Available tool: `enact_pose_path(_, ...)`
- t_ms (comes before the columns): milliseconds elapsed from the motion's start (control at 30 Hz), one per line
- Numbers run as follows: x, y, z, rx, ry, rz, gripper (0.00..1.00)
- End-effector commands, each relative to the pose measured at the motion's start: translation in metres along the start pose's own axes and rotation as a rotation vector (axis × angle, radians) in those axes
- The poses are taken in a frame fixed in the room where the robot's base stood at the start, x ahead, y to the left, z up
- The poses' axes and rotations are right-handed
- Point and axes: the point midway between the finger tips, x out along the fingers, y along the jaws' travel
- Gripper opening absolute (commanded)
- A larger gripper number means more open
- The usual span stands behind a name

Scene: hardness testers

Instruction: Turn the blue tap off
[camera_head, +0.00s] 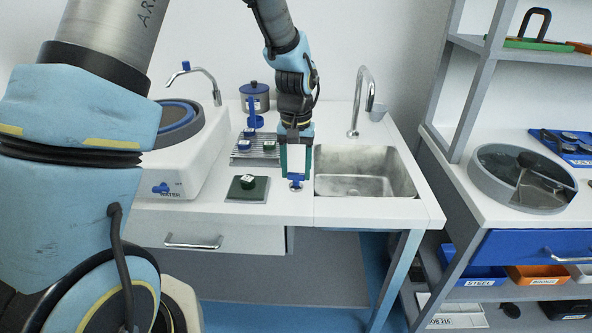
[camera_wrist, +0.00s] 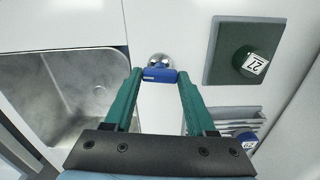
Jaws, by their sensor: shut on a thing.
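The blue tap (camera_wrist: 159,75) is a short blue bar handle on a round chrome base (camera_wrist: 157,60), set in the white worktop left of the sink in the head view. It also shows in the head view (camera_head: 295,178), low between my fingers. My gripper (camera_wrist: 160,76) has its two green fingers at the two ends of the blue handle, shut on it. In the head view my gripper (camera_head: 296,174) points down at the worktop. The handle lies crosswise between the fingertips.
The steel sink (camera_head: 362,186) with its tall faucet (camera_head: 361,95) is right of my gripper. A green block on a dark pad (camera_head: 248,188) is close on the left. A white machine (camera_head: 190,150) labelled WATER, with its own blue knob (camera_head: 161,188), stands further left.

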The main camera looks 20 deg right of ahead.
Motion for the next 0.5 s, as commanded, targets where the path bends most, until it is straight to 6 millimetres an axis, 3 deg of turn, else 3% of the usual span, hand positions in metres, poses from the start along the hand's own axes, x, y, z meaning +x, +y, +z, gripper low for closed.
enact_pose_path(500, -0.0003, 0.0002, -0.0009, -0.129, 0.002, 0.001, 0.01)
